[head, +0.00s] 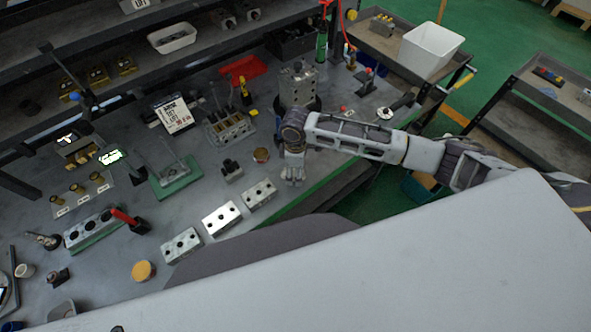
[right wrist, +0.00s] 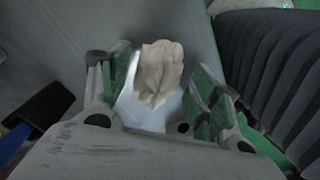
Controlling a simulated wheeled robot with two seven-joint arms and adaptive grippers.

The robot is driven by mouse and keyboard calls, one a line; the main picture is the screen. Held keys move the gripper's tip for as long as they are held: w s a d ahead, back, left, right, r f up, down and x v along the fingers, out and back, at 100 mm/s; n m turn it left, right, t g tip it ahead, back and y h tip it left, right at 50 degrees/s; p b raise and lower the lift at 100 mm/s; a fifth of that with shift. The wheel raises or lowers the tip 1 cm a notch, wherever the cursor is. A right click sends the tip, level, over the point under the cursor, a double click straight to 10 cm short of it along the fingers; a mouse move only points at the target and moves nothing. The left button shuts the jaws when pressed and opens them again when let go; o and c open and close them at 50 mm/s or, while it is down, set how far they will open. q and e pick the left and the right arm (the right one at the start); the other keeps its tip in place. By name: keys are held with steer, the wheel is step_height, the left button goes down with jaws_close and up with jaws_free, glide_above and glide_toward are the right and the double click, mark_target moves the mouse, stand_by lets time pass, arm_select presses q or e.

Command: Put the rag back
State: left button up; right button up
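The rag (right wrist: 158,75) is a crumpled beige cloth in the right wrist view. It lies between and just beyond the two fingers of my right gripper (right wrist: 160,88). The fingers are apart, with narrow gaps showing on both sides of the rag. In the head view my right gripper (head: 293,177) points down over the bench near its front edge, and I cannot make out the rag there. Whether the rag touches the bench is not clear. My left gripper is not in view.
Metal valve blocks (head: 221,218) stand left of my right gripper. A grey valve body (head: 297,88) stands behind. A white bin (head: 430,50) sits on a cart at the right.

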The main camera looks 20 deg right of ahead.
steer(key=shift+r, duration=0.1)
stand_by(0.3)
step_height(320, 180, up, 12)
steer(key=shift+w, duration=0.2)
stand_by(0.5)
stand_by(0.8)
